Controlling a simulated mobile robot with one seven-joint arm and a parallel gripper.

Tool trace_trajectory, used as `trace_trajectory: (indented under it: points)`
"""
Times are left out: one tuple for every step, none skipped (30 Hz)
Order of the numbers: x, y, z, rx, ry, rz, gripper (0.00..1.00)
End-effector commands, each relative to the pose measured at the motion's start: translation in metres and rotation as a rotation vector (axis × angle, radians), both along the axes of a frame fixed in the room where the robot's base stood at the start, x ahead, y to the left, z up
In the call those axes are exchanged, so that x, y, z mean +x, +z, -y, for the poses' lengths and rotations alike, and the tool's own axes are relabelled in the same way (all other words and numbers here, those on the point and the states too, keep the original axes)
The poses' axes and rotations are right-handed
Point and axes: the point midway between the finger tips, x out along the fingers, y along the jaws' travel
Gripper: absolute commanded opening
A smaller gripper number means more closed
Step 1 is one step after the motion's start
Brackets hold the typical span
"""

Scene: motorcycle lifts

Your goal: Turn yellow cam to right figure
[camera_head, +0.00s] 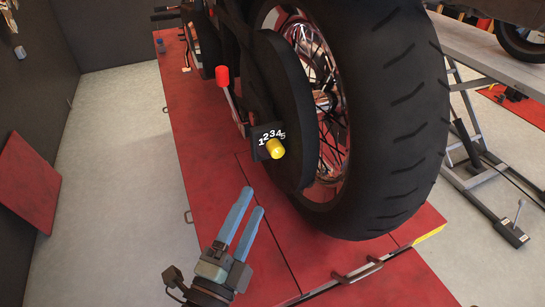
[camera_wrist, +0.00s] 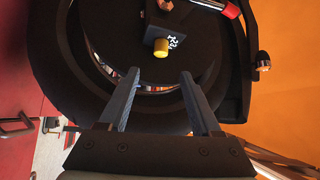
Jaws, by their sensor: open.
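The yellow cam (camera_head: 275,149) is a short knob on the lower front of a black plate (camera_head: 262,134) printed with figures 1 to 5 in an arc. The plate is beside the motorcycle's rear wheel. In the wrist view the yellow cam (camera_wrist: 161,48) is beyond my fingers, near the top centre, with the figures partly visible beside it. I cannot tell which figure the cam points at. My gripper (camera_head: 251,200) has blue fingers, is open and empty, and is below and left of the cam, apart from it. My gripper also shows in the wrist view (camera_wrist: 160,76).
A red-tipped lever (camera_head: 222,77) stands up left of the plate. The large rear tire (camera_head: 395,120) is close on the right. The red lift platform (camera_head: 195,135) lies under the motorcycle. Grey floor (camera_head: 110,200) on the left is open.

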Motion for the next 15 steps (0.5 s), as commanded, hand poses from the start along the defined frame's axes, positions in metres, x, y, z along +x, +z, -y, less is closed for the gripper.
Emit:
trace_trajectory:
  points:
    - [0.009,0.005,0.004,0.001,-0.003,0.003,0.65]
    - [0.015,0.006,0.006,0.001,-0.003,0.004,0.65]
    - [0.023,0.008,0.009,0.001,-0.003,0.003,0.65]
    - [0.029,0.009,0.012,0.002,-0.003,0.005,0.65]
    - [0.035,0.011,0.014,0.002,-0.004,0.005,0.65]
    - [0.043,0.012,0.017,0.001,-0.004,0.006,0.65]
    - [0.049,0.013,0.020,0.001,-0.004,0.005,0.65]
    - [0.055,0.015,0.022,0.002,-0.003,0.006,0.65]
    - [0.062,0.015,0.025,0.001,-0.004,0.005,0.65]
    - [0.067,0.017,0.027,0.001,-0.003,0.005,0.65]
    - [0.072,0.017,0.028,0.001,-0.002,0.005,0.65]
    - [0.078,0.019,0.031,0.001,-0.003,0.005,0.65]
    - [0.082,0.019,0.033,0.001,-0.002,0.005,0.65]
    - [0.086,0.020,0.034,0.001,-0.002,0.005,0.65]
    - [0.090,0.020,0.036,0.001,-0.002,0.005,0.65]
